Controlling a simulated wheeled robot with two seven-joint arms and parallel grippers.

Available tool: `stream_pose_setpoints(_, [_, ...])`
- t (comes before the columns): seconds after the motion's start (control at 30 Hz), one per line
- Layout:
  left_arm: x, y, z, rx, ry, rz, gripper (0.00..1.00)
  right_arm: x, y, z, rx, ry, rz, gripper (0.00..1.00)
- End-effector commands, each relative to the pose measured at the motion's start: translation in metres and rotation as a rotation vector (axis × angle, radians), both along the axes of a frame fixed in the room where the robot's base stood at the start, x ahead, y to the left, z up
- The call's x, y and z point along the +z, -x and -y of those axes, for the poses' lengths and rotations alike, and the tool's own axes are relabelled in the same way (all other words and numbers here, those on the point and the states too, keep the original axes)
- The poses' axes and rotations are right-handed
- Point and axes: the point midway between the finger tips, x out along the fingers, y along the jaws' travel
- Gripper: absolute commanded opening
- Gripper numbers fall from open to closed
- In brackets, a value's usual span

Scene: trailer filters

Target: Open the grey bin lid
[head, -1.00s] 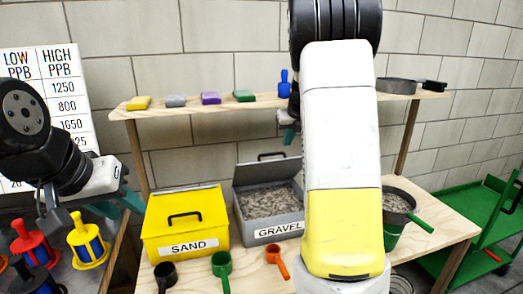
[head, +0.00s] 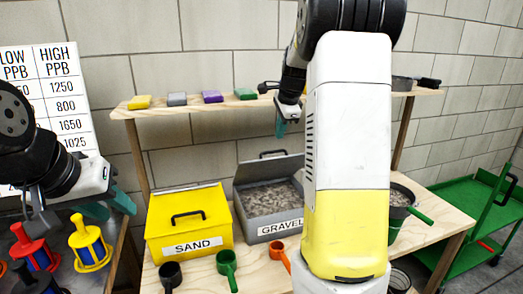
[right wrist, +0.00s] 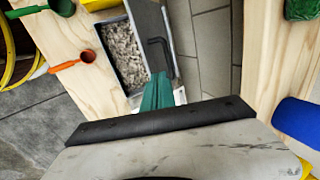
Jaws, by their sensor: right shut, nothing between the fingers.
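The grey bin (head: 245,218), labelled GRAVEL, stands on the wooden bench with gravel showing inside. Its lid (head: 262,169) is open, tilted up at the back, with a black handle (head: 273,153) on its upper edge. My right gripper (head: 281,128) is shut and empty, above and behind the raised lid in the head view. In the right wrist view, its teal fingers (right wrist: 157,93) are together, and the lid (right wrist: 148,22) and handle (right wrist: 157,55) show beyond them. My left gripper (head: 110,206) is open and empty, left of the yellow bin. My right arm hides part of the grey bin's right side.
A yellow bin (head: 188,224) labelled SAND stands closed to the left. Black, green and orange scoops (head: 279,251) lie in front. A shelf (head: 160,110) with coloured blocks runs behind and above. A green cart (head: 470,215) stands at the right.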

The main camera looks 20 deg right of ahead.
Motion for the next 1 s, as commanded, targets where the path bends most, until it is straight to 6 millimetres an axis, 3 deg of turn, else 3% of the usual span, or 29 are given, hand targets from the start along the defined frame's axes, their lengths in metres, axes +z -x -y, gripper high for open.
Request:
stream_pose_setpoints(0.17, [0.0,0.0,0.0,0.0,0.0,0.0,0.36,-0.012,-0.005,-0.001,0.035,0.017,-0.003,0.0])
stream_pose_setpoints(0.6, [0.0,0.0,0.0,0.0,0.0,0.0,0.36,-0.079,-0.036,-0.002,0.032,0.016,-0.002,0.0])
stream_pose_setpoints(1.0, [0.0,0.0,0.0,0.0,0.0,0.0,0.36,-0.091,-0.042,-0.002,0.031,0.015,0.001,0.0])
